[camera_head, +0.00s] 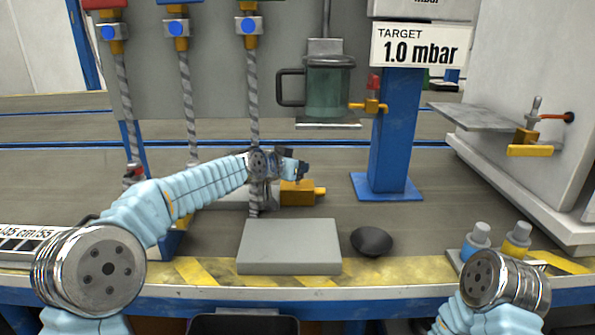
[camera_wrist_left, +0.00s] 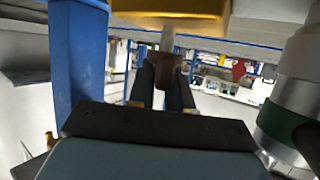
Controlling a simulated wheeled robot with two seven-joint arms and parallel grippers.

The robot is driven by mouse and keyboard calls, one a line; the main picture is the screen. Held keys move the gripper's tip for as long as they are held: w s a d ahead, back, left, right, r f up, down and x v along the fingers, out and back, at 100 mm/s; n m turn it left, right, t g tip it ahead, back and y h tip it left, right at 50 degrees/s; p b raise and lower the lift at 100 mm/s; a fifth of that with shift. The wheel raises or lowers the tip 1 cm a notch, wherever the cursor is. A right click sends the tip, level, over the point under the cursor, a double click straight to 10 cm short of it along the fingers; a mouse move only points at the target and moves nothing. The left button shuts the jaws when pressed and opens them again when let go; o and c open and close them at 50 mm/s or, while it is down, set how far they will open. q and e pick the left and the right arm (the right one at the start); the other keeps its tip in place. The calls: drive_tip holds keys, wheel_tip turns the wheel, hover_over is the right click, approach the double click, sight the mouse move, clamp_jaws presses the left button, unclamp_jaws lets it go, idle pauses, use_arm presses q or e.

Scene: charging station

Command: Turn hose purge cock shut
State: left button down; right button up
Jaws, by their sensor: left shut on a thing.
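A brass-yellow cock body (camera_head: 300,193), seemingly the hose purge cock, sits low beside the rightmost braided hose (camera_head: 254,110). My left gripper (camera_head: 299,168) is just above it and partly hides it and the hose's lower end. In the left wrist view, the gripper's dark fingers (camera_wrist_left: 162,85) are shut on a small brown handle (camera_wrist_left: 164,62). A grey stem (camera_wrist_left: 167,38) runs from the handle to the yellow body (camera_wrist_left: 170,10). The handle's turned angle cannot be told. My right arm shows at the lower right, but its gripper is out of view.
A grey block (camera_head: 290,247) and a black dome (camera_head: 372,241) lie in front. A blue post (camera_head: 398,130) carries another brass cock (camera_head: 370,106). A green vessel (camera_head: 328,90) hangs above. Two capped fittings (camera_head: 497,240) are at the right.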

use_arm(q)
drive_tip(key=shift+a+f+m+g+h, duration=0.1)
drive_tip(key=shift+f+m+g+h, duration=0.2)
drive_tip(key=shift+f+m, duration=0.1)
drive_tip(key=shift+f, duration=0.2)
drive_tip(key=c, duration=1.1)
unclamp_jaws()
drive_tip(key=shift+r, duration=0.15)
drive_tip(key=shift+s+r, duration=0.15)
drive_tip(key=b+v, duration=0.1)
drive_tip(key=v, duration=1.2)
drive_tip(key=shift+s+a, duration=0.1)
drive_tip(key=shift+a, duration=0.2)
